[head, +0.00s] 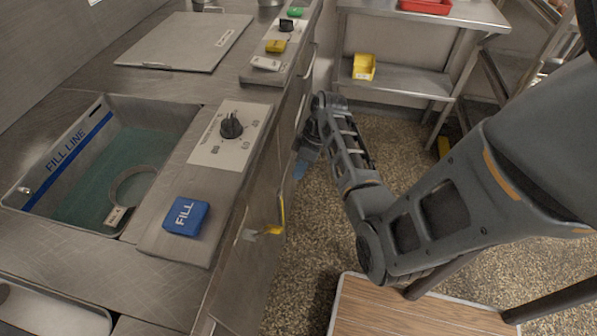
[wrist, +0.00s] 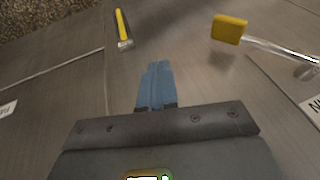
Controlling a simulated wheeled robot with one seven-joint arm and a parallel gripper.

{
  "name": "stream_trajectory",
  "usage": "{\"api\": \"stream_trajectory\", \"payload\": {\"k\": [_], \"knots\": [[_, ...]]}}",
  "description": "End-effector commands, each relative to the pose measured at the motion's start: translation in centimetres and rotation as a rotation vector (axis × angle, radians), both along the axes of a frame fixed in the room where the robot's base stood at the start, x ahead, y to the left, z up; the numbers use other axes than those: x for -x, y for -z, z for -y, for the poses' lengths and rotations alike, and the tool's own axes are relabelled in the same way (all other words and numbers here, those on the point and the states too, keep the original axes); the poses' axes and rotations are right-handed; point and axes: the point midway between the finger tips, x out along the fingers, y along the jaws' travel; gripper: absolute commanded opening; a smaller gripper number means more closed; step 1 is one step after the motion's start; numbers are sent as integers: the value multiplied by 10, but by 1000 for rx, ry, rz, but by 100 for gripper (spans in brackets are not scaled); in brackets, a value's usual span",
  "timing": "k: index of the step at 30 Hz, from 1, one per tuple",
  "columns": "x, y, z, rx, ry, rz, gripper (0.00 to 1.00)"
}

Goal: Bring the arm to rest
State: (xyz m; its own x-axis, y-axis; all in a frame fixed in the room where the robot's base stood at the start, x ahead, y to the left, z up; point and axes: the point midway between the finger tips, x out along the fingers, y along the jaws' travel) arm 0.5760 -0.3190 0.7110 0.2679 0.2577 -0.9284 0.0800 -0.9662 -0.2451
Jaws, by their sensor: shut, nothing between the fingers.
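My arm reaches forward and down from the right side of the head view, over the floor beside the steel counter. My gripper (head: 301,168) is low beside the counter's front, partly hidden by my own wrist. In the wrist view its blue fingers (wrist: 156,84) are together with nothing between them. They point toward the steel cabinet front, and I cannot tell the exact gap to it.
A steel counter (head: 165,85) holds a water-filled sink (head: 75,205), a blue FILL button (head: 185,216) and a black knob (head: 231,125). Yellow handles (wrist: 229,29) stick out of its front. A wooden-topped table (head: 400,315) stands near.

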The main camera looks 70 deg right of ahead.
Motion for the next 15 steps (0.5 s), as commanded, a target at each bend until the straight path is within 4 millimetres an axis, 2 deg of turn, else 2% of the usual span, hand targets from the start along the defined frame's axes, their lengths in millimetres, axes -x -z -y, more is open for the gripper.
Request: {"api": "stream_trajectory", "payload": {"k": [11,15], "knots": [[0,1,-1,1,0,-1,0],[5,10,-10,32,13,-12,0]]}}
